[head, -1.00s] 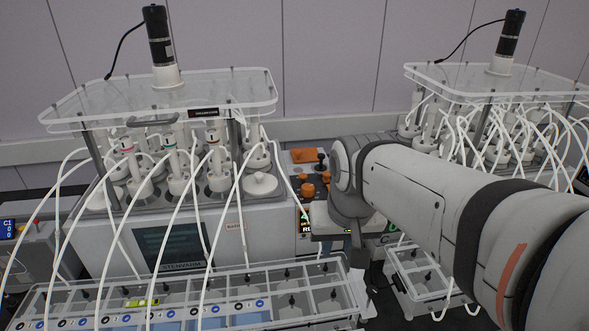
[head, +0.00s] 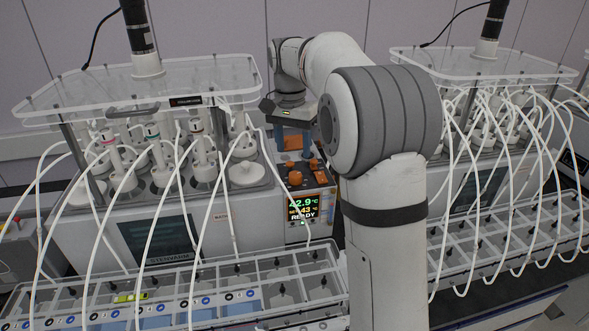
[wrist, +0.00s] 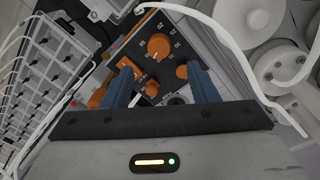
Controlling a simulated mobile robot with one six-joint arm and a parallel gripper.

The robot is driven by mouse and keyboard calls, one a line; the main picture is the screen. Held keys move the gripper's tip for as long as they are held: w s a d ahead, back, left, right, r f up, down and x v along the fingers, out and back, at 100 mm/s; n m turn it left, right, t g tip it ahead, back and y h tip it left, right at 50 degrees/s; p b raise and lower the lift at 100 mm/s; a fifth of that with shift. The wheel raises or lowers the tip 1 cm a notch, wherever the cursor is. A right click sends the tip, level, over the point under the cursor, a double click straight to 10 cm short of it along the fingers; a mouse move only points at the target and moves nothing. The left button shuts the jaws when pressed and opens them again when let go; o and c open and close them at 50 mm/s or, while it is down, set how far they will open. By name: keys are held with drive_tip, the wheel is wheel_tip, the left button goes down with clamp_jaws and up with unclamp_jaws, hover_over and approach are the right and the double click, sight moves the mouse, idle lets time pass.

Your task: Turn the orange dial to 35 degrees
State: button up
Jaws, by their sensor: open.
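The control panel (head: 307,195) carries several orange knobs. In the wrist view, the orange dial (wrist: 158,46) with a printed number scale around it lies beyond my fingertips, near the top middle. Its pointer angle is too small to read surely. A smaller orange knob (wrist: 182,72) and another orange piece (wrist: 152,88) show between the fingers. My gripper (wrist: 162,82) is open and empty, its two blue fingers apart above the panel. In the head view, my gripper (head: 293,138) hangs over the rear part of the panel; the fingertips are partly hidden there.
A lit display (head: 303,207) reads about 22.9 °C and READY. White tubes arch near the panel. A reactor rack with bottles (head: 150,105) stands at left, another (head: 480,65) at right. A clear compartment tray (head: 240,275) lies in front.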

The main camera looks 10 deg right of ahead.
sight(295, 174)
drive_tip(key=f, duration=0.7)
drive_tip(key=shift+s+d+f+p, duration=0.15)
drive_tip(key=shift+s+f+p, duration=0.05)
drive_tip(key=shift+p, duration=0.2)
drive_tip(key=shift+c, duration=0.5)
drive_tip(key=c, duration=0.9)
drive_tip(key=shift+o, duration=0.2)
drive_tip(key=shift+n, duration=0.3)
drive_tip(key=n, duration=1)
drive_tip(key=shift+t, duration=0.3)
drive_tip(key=shift+s+n+b, duration=0.1)
drive_tip(key=shift+n+b, duration=0.2)
drive_tip(key=shift+n, duration=1.6)
